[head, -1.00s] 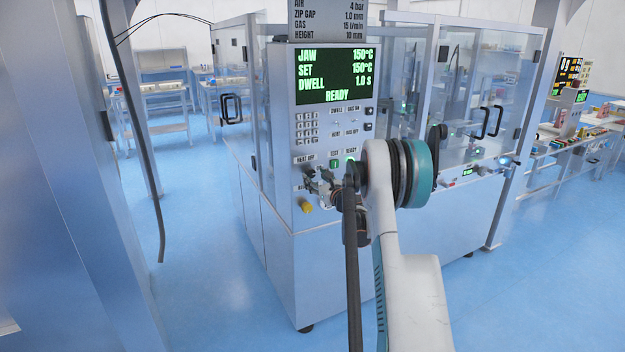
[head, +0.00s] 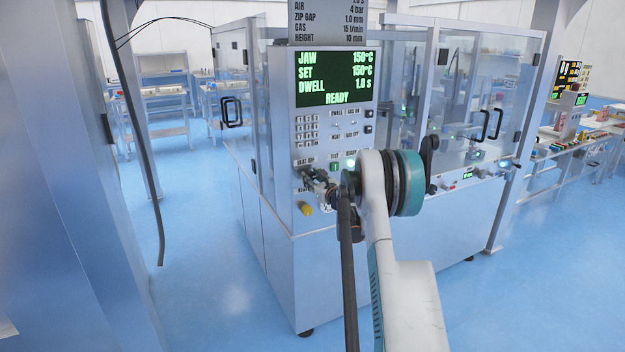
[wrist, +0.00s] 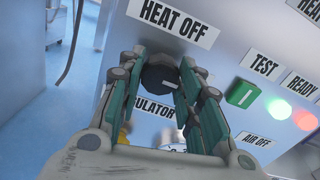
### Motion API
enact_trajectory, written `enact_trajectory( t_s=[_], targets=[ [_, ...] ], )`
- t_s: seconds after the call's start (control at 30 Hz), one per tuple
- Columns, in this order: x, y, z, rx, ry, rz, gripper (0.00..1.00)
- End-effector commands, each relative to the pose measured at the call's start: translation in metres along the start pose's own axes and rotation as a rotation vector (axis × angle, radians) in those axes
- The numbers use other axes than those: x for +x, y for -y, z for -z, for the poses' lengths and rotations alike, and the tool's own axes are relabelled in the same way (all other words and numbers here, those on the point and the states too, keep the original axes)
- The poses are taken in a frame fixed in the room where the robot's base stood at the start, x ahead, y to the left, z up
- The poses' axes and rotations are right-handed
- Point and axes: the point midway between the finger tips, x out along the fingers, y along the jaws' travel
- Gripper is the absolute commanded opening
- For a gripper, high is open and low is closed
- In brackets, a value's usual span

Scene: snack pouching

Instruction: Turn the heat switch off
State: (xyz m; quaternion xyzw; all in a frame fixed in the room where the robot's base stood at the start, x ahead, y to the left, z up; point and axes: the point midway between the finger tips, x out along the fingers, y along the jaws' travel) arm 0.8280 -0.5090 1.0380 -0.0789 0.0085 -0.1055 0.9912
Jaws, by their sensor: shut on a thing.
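The heat switch is a black round knob (wrist: 158,74) with a white pointer mark, below the "HEAT OFF" label (wrist: 172,20) in the wrist view. The mark slants, pointing down and to the right in that view. My gripper (wrist: 160,70) has one finger on each side of the knob and is shut on it. In the head view my gripper (head: 318,184) is at the lower left of the control panel (head: 318,132). The knob is hard to make out there, behind the fingers.
The display (head: 336,78) reads jaw 150°C, set 150°C, dwell 1.0 s, READY. A green test button (wrist: 241,94), a green lamp (wrist: 280,108) and a red lamp (wrist: 304,119) sit right of my gripper. A yellow knob (head: 305,208) is below it. Blue floor is open at left.

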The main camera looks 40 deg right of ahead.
Motion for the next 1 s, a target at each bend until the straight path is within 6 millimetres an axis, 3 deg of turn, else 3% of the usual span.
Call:
enact_trajectory(
  t_s=[0.37, 1.0],
  targets=[
    [0.0001, -0.0001, 0.0001, -0.124, -0.003, -0.001, 0.09],
    [0.0001, 0.0005, -0.0004, -0.706, -0.017, -0.003, 0.09]
  ],
)
